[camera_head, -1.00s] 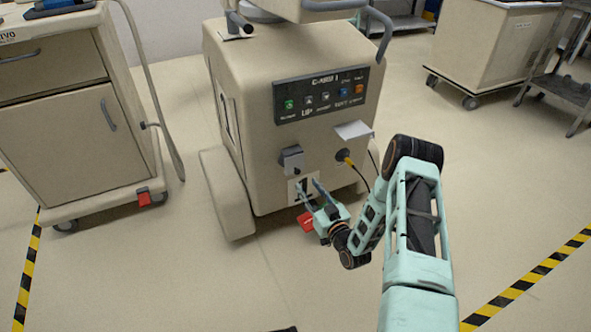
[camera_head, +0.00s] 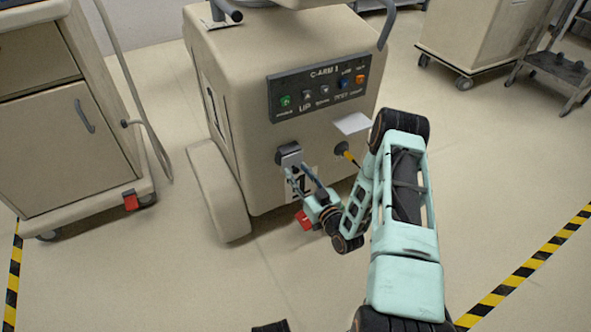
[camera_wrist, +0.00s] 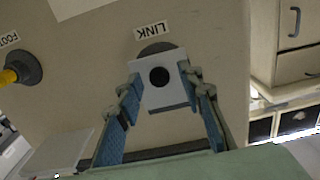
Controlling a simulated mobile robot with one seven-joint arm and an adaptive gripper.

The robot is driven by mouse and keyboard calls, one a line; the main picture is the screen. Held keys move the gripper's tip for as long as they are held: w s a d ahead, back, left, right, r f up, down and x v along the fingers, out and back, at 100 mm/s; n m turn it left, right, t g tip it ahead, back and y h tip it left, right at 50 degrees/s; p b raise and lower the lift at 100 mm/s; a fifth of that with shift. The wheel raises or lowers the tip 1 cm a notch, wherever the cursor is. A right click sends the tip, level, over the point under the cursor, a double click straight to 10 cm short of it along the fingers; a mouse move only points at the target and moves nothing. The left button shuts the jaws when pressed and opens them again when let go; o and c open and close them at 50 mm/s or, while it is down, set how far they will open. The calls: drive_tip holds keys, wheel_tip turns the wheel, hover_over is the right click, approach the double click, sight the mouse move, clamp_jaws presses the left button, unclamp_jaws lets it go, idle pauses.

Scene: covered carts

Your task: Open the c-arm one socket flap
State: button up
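The c-arm one cart (camera_head: 235,75) is a beige cabinet with a labelled button panel (camera_head: 318,90). Its grey socket flap (camera_head: 289,152) is on the lower front. In the wrist view the flap (camera_wrist: 160,98) is a pale square plate with a dark round spot, by an upside-down LINK label (camera_wrist: 153,29); it looks closed. My gripper (camera_head: 297,171) is at the flap from below. Its blue-padded fingers (camera_wrist: 161,88) are apart, one on each side of the plate. I cannot tell whether they touch it.
A socket with a yellow plug (camera_head: 345,150) is right of the flap, under a white plate (camera_head: 352,124) that sticks out. A beige cart (camera_head: 50,150) stands at left. A red caster part (camera_head: 303,219) is near my gripper. Open floor lies at right.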

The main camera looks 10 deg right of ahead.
drive_tip(key=shift+c, duration=0.6)
clamp_jaws()
drive_tip(key=shift+r+p, duration=0.2)
drive_tip(key=shift+p, duration=0.1)
